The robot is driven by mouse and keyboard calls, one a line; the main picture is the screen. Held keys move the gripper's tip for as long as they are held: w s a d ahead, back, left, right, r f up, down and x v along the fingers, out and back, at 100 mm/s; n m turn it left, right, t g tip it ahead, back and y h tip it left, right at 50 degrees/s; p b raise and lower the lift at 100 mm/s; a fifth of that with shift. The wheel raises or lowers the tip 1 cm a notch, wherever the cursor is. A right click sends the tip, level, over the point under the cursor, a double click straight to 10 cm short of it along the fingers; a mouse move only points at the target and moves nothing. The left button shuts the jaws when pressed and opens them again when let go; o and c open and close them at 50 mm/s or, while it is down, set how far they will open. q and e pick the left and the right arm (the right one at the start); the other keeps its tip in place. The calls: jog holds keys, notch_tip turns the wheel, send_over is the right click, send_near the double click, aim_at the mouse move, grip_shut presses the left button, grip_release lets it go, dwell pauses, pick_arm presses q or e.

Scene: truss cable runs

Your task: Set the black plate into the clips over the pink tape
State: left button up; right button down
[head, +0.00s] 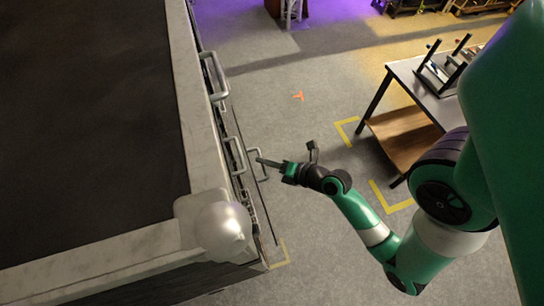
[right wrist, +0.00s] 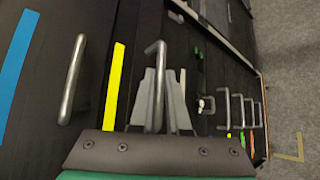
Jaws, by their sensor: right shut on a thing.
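My right gripper (head: 262,161) reaches in from the right, beside the long side of the big box at left. In the right wrist view its grey fingers (right wrist: 157,100) are shut on a metal bar handle (right wrist: 154,72). The handle seems to belong to the black plate (right wrist: 138,65), a thin dark sheet that shows nearly edge-on along the box side in the head view. I cannot tell where the plate ends against the dark wall, or whether it touches the clips. No tape is clearly pink. My left gripper is not in view.
The wall bears a blue tape (right wrist: 16,75), a yellow tape (right wrist: 115,85) and another bar handle (right wrist: 73,80). Several more handles (right wrist: 238,110) and small coloured tapes lie at right. A table (head: 425,95) stands at the right; grey floor (head: 310,235) is free between.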

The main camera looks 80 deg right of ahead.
jog(key=shift+w+a+r+p, duration=0.1)
jog(key=shift+w+a+p, duration=0.15)
jog(key=shift+w+p, duration=0.25)
jog(key=w+p, duration=0.1)
jog(key=w+a, duration=0.1)
jog(key=w+p, duration=0.1)
jog(key=shift+w+a+p, duration=0.1)
jog(key=shift+a+p, duration=0.2)
jog(key=shift+p, duration=0.05)
jog(key=shift+w+a+f+p, duration=0.2)
jog(key=shift+w+a+p, duration=0.1)
jog(key=shift+w, duration=0.1)
jog(key=shift+b, duration=0.3)
jog(key=shift+w, duration=0.1)
dwell(0.7)
jog(key=shift+f+b, duration=0.7)
jog(key=shift+f, duration=0.25)
dwell(1.8)
